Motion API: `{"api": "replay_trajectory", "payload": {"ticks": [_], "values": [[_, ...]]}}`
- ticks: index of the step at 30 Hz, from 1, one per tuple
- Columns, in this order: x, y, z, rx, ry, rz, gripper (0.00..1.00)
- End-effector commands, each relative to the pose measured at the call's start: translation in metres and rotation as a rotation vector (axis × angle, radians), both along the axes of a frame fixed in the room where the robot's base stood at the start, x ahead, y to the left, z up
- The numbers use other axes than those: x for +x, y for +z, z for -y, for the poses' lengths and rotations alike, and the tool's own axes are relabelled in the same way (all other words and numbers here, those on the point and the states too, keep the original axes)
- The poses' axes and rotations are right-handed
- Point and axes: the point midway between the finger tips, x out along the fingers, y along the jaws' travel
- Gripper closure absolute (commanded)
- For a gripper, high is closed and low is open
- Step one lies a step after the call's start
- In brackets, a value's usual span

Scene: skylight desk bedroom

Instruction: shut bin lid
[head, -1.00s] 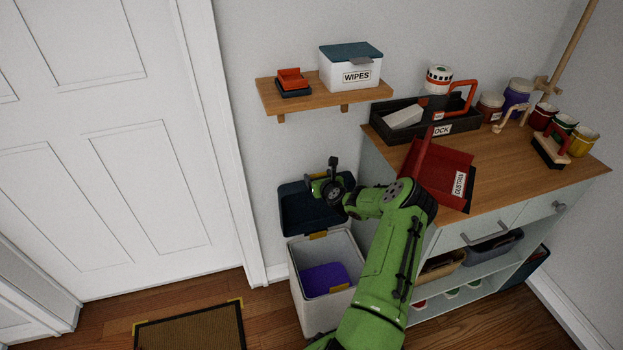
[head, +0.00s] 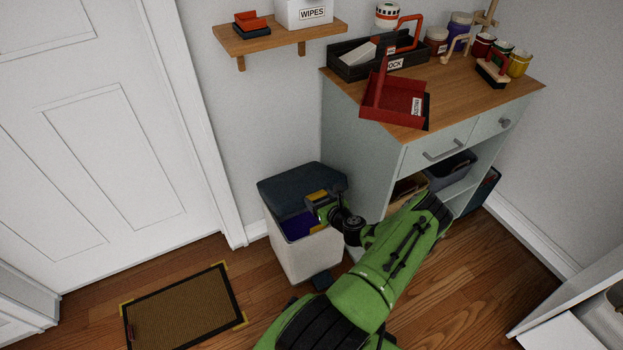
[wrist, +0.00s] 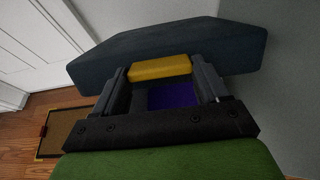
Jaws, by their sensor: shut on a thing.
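The bin (head: 300,258) is a pale box standing on the floor between the door and the cabinet. Its dark blue lid (head: 290,182) is hinged at the back and tilted, part way down over the opening. A purple thing (head: 298,226) shows inside through the gap. My gripper (head: 318,199) is at the lid's front edge, shut on the yellow tab. In the wrist view the yellow tab (wrist: 160,68) sits between my two fingers (wrist: 160,84), with the lid (wrist: 170,45) beyond it. My arm hides part of the bin's right side.
A wall shelf (head: 275,38) is above the bin. A doormat (head: 185,305) lies to the left. Wood floor is free around the mat.

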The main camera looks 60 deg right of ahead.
Motion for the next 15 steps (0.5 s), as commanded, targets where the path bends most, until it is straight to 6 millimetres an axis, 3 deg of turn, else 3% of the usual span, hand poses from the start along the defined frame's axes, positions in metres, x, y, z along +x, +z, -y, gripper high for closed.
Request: {"api": "replay_trajectory", "payload": {"ticks": [1, 3, 15], "values": [[-0.007, -0.022, -0.007, 0.011, 0.003, -0.008, 0.81], [-0.016, -0.039, -0.012, 0.009, 0.003, -0.007, 0.81], [-0.041, -0.129, -0.027, 0.002, 0.008, -0.005, 0.81]]}}
